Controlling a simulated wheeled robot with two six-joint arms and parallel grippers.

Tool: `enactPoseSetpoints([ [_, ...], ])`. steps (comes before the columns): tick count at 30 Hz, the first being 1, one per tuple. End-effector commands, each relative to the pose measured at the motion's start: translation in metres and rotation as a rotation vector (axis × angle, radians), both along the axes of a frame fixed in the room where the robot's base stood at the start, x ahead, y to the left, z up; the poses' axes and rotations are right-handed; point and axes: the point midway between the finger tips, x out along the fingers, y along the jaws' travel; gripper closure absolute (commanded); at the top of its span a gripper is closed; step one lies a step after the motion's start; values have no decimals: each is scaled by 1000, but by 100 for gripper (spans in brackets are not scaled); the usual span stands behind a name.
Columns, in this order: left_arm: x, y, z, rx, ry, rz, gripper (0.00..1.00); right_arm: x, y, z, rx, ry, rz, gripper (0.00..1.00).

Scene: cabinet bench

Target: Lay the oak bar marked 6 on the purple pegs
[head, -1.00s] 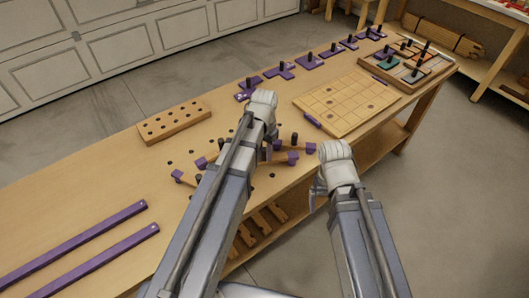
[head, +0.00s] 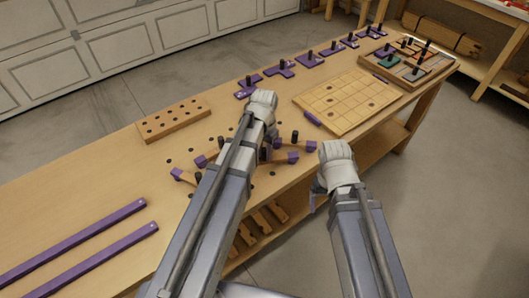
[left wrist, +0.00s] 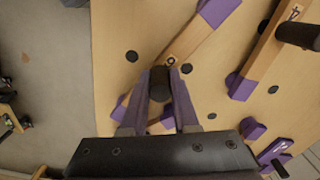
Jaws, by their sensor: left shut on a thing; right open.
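My left gripper (left wrist: 160,88) is shut on the black knob (left wrist: 160,75) of an oak bar (left wrist: 190,40). The bar has purple ends, and a dark mark that looks like a 6 or a 9 shows beside the knob. I cannot tell whether the bar is clear of the bench. In the head view my left arm hides most of it, and the left fingertips are hidden. Another oak bar (left wrist: 268,48), marked 4, lies to the right with its own knob. I cannot pick out separate purple pegs from the purple ends. My right gripper (head: 320,190) is open and empty at the bench's front edge.
A drilled oak block (head: 174,120) stands at the back. Two long purple strips (head: 85,255) lie at the left. Purple plates with black knobs (head: 280,68) line the back edge. A gridded board (head: 345,102) and a tray (head: 437,69) lie to the right.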

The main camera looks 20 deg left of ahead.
Motion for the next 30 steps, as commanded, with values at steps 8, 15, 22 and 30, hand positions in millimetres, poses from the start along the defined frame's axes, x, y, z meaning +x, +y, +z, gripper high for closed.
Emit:
enactPoseSetpoints([
  [8,0,0,-2,0,0,0,100,0,0,-2,0,0,0,12],
  [15,0,0,-2,0,0,0,100,0,0,-3,0,0,0,12],
  [22,0,0,-3,0,0,0,100,0,0,-3,0,0,0,12],
  [30,0,0,-3,0,0,0,49,0,0,-3,0,0,0,12],
])
